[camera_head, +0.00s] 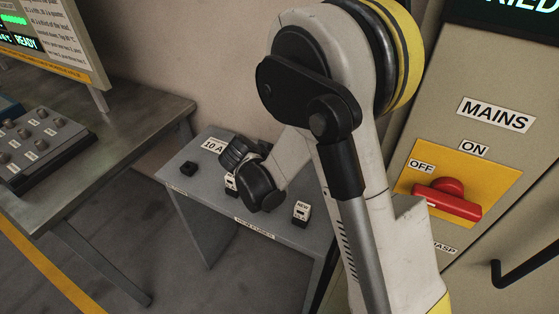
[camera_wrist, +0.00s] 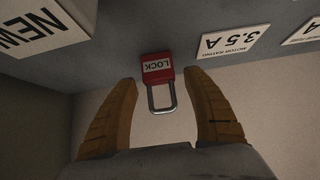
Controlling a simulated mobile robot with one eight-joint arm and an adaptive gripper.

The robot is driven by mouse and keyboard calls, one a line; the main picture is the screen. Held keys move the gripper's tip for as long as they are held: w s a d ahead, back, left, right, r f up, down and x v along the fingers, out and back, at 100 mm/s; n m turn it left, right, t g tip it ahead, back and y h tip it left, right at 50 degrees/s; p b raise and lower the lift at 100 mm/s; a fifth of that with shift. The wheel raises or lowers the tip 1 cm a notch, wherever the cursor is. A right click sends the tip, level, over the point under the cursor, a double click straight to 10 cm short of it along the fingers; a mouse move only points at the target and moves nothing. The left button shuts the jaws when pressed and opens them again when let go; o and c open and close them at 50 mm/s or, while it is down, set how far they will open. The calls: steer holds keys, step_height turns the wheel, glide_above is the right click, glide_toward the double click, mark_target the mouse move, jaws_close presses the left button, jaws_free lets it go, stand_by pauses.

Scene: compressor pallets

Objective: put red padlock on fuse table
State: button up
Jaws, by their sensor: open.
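The red padlock (camera_wrist: 158,70) shows in the wrist view with an upside-down LOCK label and a metal shackle toward my gripper. My gripper (camera_wrist: 162,84) is open, with one ribbed finger on each side of the padlock. The padlock's body is at the fingertips and its shackle is between the fingers; I cannot tell whether either finger touches it. The padlock is at the edge of a grey surface. The small grey fuse table (camera_head: 200,180) is in the middle of the head view, partly covered by my arm. The padlock cannot be made out in the head view.
On the fuse table are a black block (camera_head: 188,168), a 10 A sign (camera_head: 213,146) and a block marked NEW (camera_head: 301,212). A larger table with a switch box (camera_head: 40,145) stands at left. The mains cabinet with a red switch (camera_head: 447,200) stands at right.

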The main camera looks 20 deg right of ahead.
steer(key=p+v, duration=0.3)
steer(key=v, duration=0.7)
steer(key=s+d+r+n+y, duration=0.2)
steer(key=s+r, duration=0.4)
steer(key=s, duration=0.3)
steer(key=s+d+r+n+y, duration=0.3)
steer(key=s+r+n, duration=0.4)
steer(key=s, duration=0.3)
steer(key=shift+s+t+y, duration=0.35)
steer(key=shift+t+y, duration=0.05)
steer(key=shift+y, duration=0.3)
steer(key=shift+r, duration=0.1)
